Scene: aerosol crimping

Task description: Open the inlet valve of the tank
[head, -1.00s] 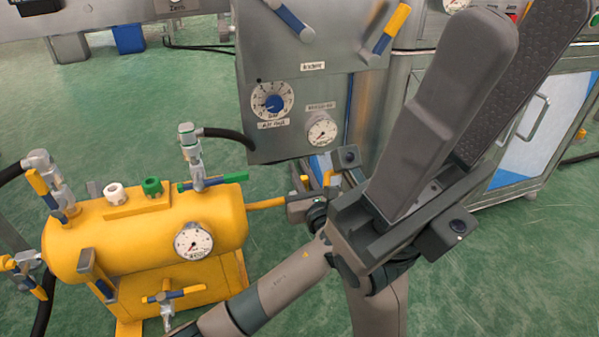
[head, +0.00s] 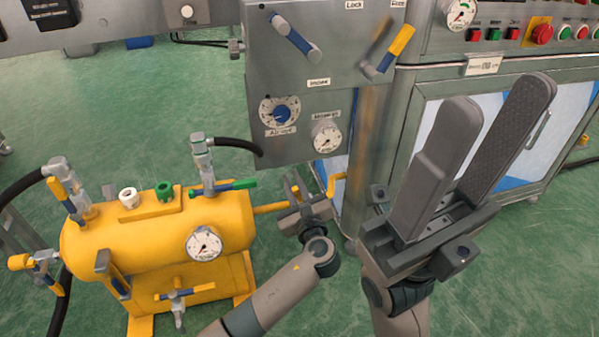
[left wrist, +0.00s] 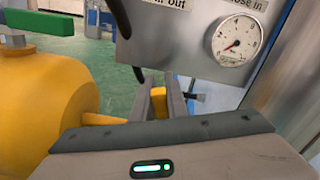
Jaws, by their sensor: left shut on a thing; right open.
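The yellow tank (head: 140,240) stands at the left in the head view. A yellow pipe (head: 268,208) leaves its right end towards my left gripper (head: 294,188). In the left wrist view, the two fingers of my left gripper (left wrist: 158,98) are shut on a small yellow part (left wrist: 159,108), seemingly a valve handle at this pipe. The fingers hide most of it, so its turn cannot be told. A bent yellow piece (head: 335,184) shows just right of the gripper. My right gripper (head: 496,110) is open and empty, fingers upward, in front of the cabinet.
The tank carries a gauge (head: 203,244), a green-handled valve (head: 232,186) and several blue-and-yellow levers. Above the left gripper hangs a grey panel (head: 300,92) with a blue knob (head: 282,113) and a gauge (head: 326,138). A steel cabinet (head: 420,90) stands behind the right gripper.

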